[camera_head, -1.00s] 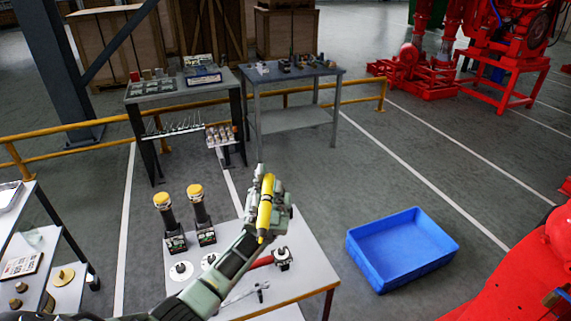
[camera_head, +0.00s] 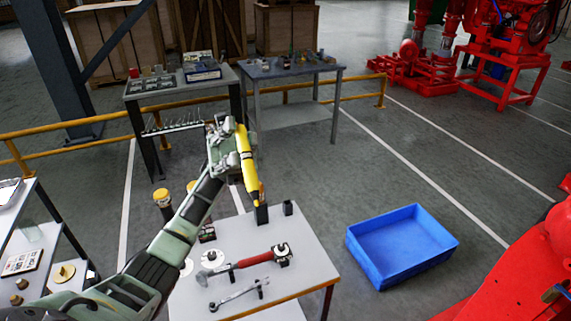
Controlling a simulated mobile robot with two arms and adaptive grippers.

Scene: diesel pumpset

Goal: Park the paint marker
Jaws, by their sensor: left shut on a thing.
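The yellow paint marker (camera_head: 247,157) is held by my left gripper (camera_head: 238,148), which is shut on it. The marker slants, its lower end pointing down at a small black holder (camera_head: 262,214) on the near white table (camera_head: 310,250). The lower end overlaps the holder's top in the picture; I cannot tell whether it is inside it or just above. A second small black block (camera_head: 288,207) stands beside it to the right. My right gripper is not in view.
A red-handled tool (camera_head: 252,261) and a wrench (camera_head: 238,295) lie on supports on the near table. Yellow-topped black items (camera_head: 163,197) stand at its left, partly behind my arm. A blue crate (camera_head: 402,246) sits on the floor at right.

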